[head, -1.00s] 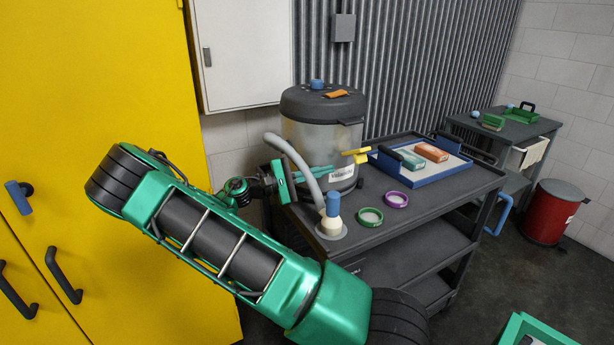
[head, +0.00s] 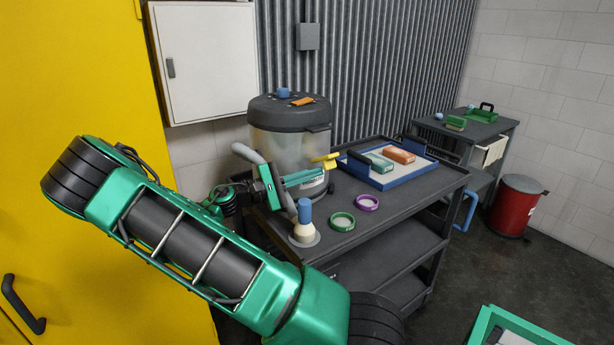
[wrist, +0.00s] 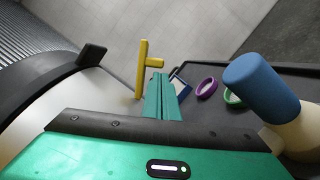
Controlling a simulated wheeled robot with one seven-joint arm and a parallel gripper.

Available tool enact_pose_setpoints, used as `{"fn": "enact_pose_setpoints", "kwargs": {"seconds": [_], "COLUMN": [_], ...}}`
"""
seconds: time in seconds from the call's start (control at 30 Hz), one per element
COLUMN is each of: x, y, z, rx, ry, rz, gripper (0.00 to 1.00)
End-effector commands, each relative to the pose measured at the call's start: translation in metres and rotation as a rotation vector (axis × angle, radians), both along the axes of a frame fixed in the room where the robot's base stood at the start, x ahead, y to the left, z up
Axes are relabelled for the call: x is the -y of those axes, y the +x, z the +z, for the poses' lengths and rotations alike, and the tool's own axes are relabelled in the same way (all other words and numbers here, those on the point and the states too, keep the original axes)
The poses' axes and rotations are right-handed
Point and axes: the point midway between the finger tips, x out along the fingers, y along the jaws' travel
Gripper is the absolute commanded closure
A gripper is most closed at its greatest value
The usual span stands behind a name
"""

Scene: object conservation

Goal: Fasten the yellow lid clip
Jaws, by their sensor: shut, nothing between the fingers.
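The yellow lid clip (head: 325,159) sticks out from the side of the clear drum (head: 280,150), below its dark lid (head: 290,112). In the wrist view the clip (wrist: 141,70) is a yellow T shape just beyond my fingertips. My gripper (head: 319,174) has its green fingers shut and empty. In the head view the fingertips are just below and left of the clip. In the wrist view the fingers (wrist: 161,92) lie slightly right of the clip's bar. I cannot tell whether they touch it. The clip stands out from the drum wall.
A blue-topped cream bottle (head: 304,226), a green ring (head: 342,222) and a purple ring (head: 367,203) stand on the cart (head: 400,212). A blue-edged tray (head: 388,184) holds a teal box and an orange box. A grey hose (head: 250,153) curves beside the drum.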

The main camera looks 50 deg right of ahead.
Motion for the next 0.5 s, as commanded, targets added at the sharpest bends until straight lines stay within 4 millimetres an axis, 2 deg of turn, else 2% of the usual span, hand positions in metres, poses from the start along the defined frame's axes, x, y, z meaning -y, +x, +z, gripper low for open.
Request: {"fn": "enact_pose_setpoints", "kwargs": {"seconds": [0.13, 0.5], "x": [0.0077, 0.0071], "y": [-0.0011, -0.0014], "z": [0.0001, 0.0034], "rx": [-0.016, -0.079], "ry": [0.003, 0.017], "rz": [-0.005, -0.004], "gripper": [1.0, 1.0]}}
